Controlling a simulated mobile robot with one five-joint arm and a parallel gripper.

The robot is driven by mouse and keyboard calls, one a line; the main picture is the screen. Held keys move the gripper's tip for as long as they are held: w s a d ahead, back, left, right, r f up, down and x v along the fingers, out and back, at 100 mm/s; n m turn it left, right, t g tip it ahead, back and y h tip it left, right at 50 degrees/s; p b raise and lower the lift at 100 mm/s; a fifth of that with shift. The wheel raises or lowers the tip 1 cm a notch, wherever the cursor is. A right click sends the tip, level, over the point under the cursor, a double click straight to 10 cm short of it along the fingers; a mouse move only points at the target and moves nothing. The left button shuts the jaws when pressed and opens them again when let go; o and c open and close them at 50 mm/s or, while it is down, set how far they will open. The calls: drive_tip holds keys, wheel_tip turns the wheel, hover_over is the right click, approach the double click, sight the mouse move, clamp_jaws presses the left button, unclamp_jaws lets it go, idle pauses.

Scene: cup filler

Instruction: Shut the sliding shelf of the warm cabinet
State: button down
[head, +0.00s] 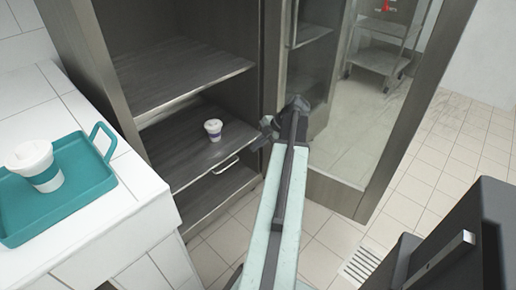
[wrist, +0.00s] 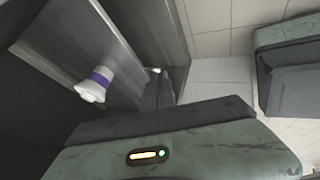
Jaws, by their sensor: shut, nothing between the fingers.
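The warm cabinet (head: 84,52) stands open, its glass door (head: 345,125) swung out to the right. Its lower shelf (head: 180,155) has a light bar handle (head: 226,165) at its front edge. How far that shelf is pulled out is hard to tell. A white cup with a purple band (head: 213,128) stands on it, and the cup also shows in the wrist view (wrist: 95,84). My gripper (head: 266,133) is shut and empty, just right of the shelf's front right corner; contact cannot be told. Its dark fingers (wrist: 158,90) point toward the cabinet in the wrist view.
An upper shelf (head: 180,72) in the cabinet is bare. Tiled floor (head: 325,230) lies open between the counter and the door, with a drain grate (head: 360,267).

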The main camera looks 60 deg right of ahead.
sight(241, 149)
drive_tip(key=shift+w+a+f+b, duration=0.1)
drive_tip(key=shift+w+f+b, duration=0.55)
drive_tip(key=shift+w, duration=0.5)
drive_tip(key=shift+w+a+f+b, duration=0.15)
drive_tip(key=shift+w+f+b, duration=0.15)
drive_tip(key=shift+w+f, duration=0.7)
drive_tip(key=shift+w+a+f+b, duration=0.1)
drive_tip(key=shift+w+f+b, duration=0.45)
drive_tip(key=shift+w, duration=0.75)
